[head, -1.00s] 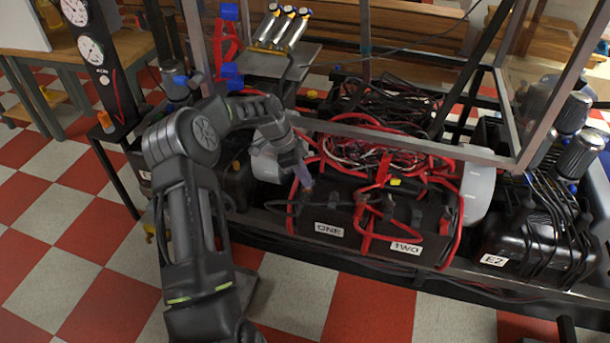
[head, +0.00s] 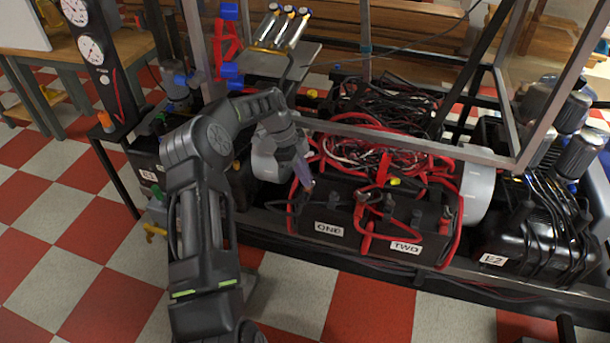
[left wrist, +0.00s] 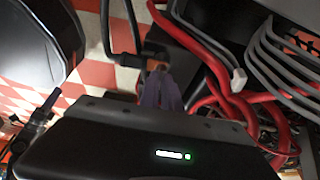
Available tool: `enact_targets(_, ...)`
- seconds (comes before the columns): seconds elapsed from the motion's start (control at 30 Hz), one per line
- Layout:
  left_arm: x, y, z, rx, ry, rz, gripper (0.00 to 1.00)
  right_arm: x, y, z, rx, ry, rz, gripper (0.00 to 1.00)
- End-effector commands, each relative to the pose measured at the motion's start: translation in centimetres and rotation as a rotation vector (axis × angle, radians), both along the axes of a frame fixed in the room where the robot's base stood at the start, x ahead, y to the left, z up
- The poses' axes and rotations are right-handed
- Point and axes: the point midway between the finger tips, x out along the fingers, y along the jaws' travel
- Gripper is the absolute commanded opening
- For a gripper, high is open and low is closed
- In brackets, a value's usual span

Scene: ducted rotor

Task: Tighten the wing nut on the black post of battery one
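Battery one (head: 325,212), a black box with a white ONE label, stands in the frame, left of battery two. My left gripper (head: 304,172) points down at its left rear corner. In the left wrist view the purplish fingers (left wrist: 160,92) are close together, with their tips at a copper-coloured fitting (left wrist: 155,66) beside a black cable. This fitting looks like the wing nut on the black post, but the fingers partly cover it. I cannot tell whether they grip it or only stand around it. My right gripper is not in view.
Battery two (head: 398,230) adjoins on the right, with red cables (head: 445,245) looped over both. Cable bundles (head: 370,150) and a metal frame bar (head: 400,140) lie behind. A rounded grey part (head: 478,190) stands right of the batteries. The checkered floor in front is open.

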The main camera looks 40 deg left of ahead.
Motion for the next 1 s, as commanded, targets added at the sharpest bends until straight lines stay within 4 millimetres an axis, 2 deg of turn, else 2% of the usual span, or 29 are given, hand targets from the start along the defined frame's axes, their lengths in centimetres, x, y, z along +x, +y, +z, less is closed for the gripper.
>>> enact_targets(0.03, 0.1, 0.2, 0.3, 0.004, -0.005, 0.001, 0.11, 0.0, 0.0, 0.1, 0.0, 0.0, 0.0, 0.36)
enact_targets(0.27, 0.1, 0.1, 0.2, 0.002, -0.002, 0.001, 0.29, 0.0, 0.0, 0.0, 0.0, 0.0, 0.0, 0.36)
enact_targets(0.57, 0.0, 0.1, 0.3, 0.001, -0.001, 0.002, 0.29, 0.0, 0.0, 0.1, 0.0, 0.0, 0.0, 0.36)
enact_targets(0.77, -0.2, 0.9, 2.2, 0.003, -0.003, 0.002, 0.29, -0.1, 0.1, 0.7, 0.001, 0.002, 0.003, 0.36)
enact_targets(1.0, -0.7, 2.3, 5.9, 0.002, -0.003, 0.002, 0.29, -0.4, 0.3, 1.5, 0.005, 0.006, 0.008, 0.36)
